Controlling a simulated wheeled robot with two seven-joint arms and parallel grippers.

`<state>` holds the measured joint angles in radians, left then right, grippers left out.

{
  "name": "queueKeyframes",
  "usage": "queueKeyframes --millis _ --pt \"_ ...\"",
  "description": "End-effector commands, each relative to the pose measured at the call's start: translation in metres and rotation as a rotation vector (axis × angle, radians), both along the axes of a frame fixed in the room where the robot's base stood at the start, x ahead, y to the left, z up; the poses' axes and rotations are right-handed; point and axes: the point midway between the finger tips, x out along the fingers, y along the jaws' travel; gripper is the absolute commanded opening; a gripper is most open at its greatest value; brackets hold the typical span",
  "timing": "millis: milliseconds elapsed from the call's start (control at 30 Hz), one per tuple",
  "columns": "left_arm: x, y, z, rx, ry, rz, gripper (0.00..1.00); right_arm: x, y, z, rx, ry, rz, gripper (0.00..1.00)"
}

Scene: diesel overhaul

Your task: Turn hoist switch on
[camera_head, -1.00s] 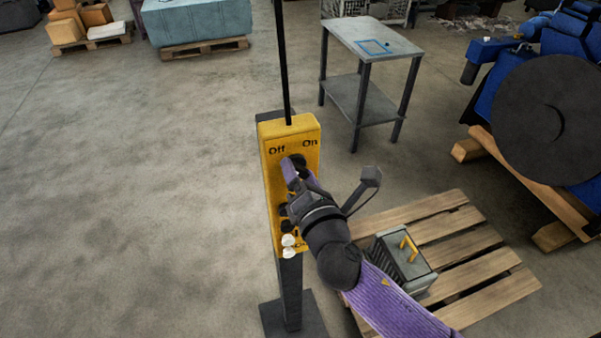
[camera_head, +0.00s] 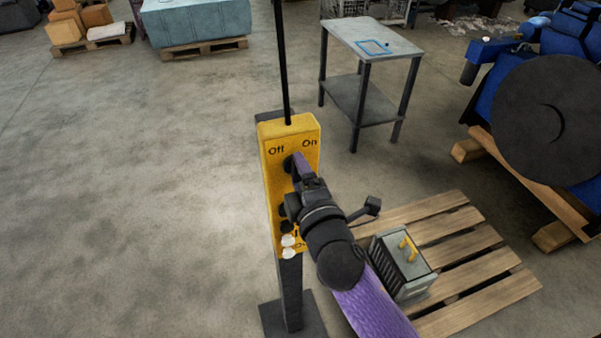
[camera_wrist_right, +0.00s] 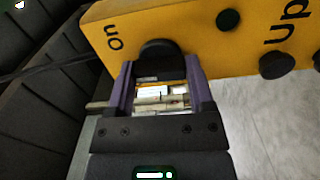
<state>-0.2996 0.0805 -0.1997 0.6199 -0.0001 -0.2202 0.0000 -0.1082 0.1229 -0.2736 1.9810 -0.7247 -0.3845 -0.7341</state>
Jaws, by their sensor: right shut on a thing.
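The yellow hoist control box (camera_head: 268,185) stands on a dark post in the head view. It bears the words "Off" at its upper left and "On" at its upper right. My right gripper (camera_head: 297,165) is at the box's upper face, just below these words. In the right wrist view, its purple fingers (camera_wrist_right: 158,66) are shut on a black round switch knob (camera_wrist_right: 158,48) beside the word "on". In the head view the fingers and wrist hide part of the knob and the box's right side. My left gripper is not in view.
More black buttons (camera_wrist_right: 277,65) sit on the box near the word "up". White buttons (camera_head: 288,241) are low on it. A wooden pallet (camera_head: 475,285) with a grey finned block (camera_head: 402,270) lies right of the post. A grey table (camera_head: 372,40) stands behind. The left floor is clear.

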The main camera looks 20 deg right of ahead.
Motion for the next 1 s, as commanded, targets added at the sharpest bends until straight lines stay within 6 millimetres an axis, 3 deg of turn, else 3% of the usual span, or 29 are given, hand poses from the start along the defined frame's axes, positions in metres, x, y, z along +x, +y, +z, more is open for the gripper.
queueKeyframes --millis 500,1000 --pt "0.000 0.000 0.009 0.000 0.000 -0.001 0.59 0.000 0.000 0.000 0.464 0.017 -0.001 0.09" --pt "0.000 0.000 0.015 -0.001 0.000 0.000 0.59 0.000 0.000 0.000 0.702 0.023 0.000 0.09"
